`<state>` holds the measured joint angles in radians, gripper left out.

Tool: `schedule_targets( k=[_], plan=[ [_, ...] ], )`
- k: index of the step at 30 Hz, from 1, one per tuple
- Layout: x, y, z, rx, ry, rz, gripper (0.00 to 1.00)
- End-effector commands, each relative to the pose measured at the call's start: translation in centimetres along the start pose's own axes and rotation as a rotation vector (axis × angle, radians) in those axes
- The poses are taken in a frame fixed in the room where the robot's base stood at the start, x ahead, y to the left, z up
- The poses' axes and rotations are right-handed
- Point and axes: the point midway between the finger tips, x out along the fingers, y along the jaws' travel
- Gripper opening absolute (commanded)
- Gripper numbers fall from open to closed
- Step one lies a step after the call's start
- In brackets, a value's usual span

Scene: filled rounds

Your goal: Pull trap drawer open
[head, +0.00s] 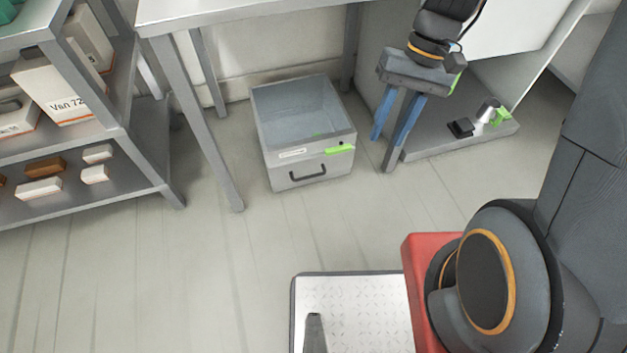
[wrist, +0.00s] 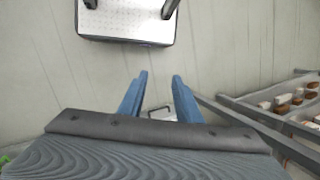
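The drawer is a grey open-topped metal box (head: 270,158) on the floor under the table's edge in the head view. Its front has a dark bar handle (head: 308,173), a white label and a green tag (head: 340,149). The box looks empty. My gripper (head: 391,128) is to the right of the drawer in the head view, blue fingers pointing down, spread apart with nothing between them. In the wrist view my gripper (wrist: 159,82) is open, and a dark handle-like bar (wrist: 160,108) shows beyond the fingers. Most of what lies below is hidden by the gripper body.
A metal table leg (head: 205,130) stands just left of the drawer. A shelf rack (head: 150,178) with boxes is at far left. A low grey panel (head: 460,142) with small items lies at right. The floor (head: 240,250) in front of the drawer is clear.

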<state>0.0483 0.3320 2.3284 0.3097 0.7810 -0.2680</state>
Motion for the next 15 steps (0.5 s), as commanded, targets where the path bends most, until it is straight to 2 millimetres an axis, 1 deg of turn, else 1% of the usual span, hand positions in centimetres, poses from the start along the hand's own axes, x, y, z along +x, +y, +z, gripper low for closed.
schedule_targets(
  k=[1, 8, 9, 11, 12, 14, 15],
  plan=[
    [2.9, 0.2, -2.1, 0.006, -0.034, -0.039, 0.31],
    [11.5, -0.6, -9.1, 0.011, -0.145, -0.250, 0.31],
    [13.0, -0.7, -10.4, 0.011, -0.159, -0.290, 0.31],
    [15.3, -0.9, -12.4, 0.011, -0.176, -0.352, 0.31],
    [16.8, -1.0, -13.7, 0.011, -0.185, -0.393, 0.31],
    [19.1, -1.1, -15.7, 0.011, -0.193, -0.458, 0.31],
    [20.7, -1.2, -17.1, 0.011, -0.197, -0.501, 0.31]
  ],
)
